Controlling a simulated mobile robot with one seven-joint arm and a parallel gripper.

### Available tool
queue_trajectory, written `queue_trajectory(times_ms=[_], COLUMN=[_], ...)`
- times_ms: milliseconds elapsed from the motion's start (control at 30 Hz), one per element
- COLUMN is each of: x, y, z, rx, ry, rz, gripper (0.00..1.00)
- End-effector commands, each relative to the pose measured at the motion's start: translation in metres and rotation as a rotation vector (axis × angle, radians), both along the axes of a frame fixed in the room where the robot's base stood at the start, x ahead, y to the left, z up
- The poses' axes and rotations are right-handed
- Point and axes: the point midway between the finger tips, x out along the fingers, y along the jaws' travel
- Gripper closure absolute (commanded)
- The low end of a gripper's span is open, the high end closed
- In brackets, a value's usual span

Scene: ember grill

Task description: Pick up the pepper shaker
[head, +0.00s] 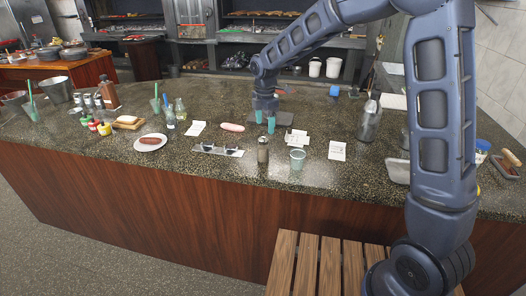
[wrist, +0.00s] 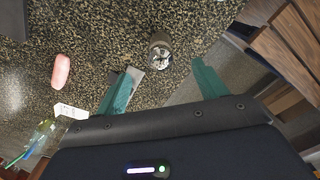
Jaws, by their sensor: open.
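The pepper shaker appears to be the small upright cylinder (head: 263,150) with a greyish top and brownish body near the counter's front edge in the head view. In the wrist view a round, shiny top (wrist: 160,50), apparently the same shaker, shows beyond the fingertips, between their lines. My gripper (head: 265,121) is open and empty, with teal fingers; it also shows in the wrist view (wrist: 162,80). The fingers do not touch the shaker. Its lower body is mostly hidden from the wrist view.
A tall bottle (head: 369,120) stands farther right. A slatted wooden stool (head: 318,262) is in front of the counter.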

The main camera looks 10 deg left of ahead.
Motion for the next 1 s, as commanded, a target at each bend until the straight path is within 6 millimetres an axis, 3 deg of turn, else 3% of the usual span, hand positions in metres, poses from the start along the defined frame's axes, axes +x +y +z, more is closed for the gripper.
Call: queue_trajectory(times_ms=[400, 767, 1000], x=[-0.002, -0.003, -0.004], y=[0.007, 0.007, 0.007], z=[-0.048, -0.070, -0.102], rx=[-0.004, -0.003, -0.003], ry=[0.006, 0.005, 0.005], rz=[0.026, 0.026, 0.025], gripper=[0.29, 0.29, 0.29])
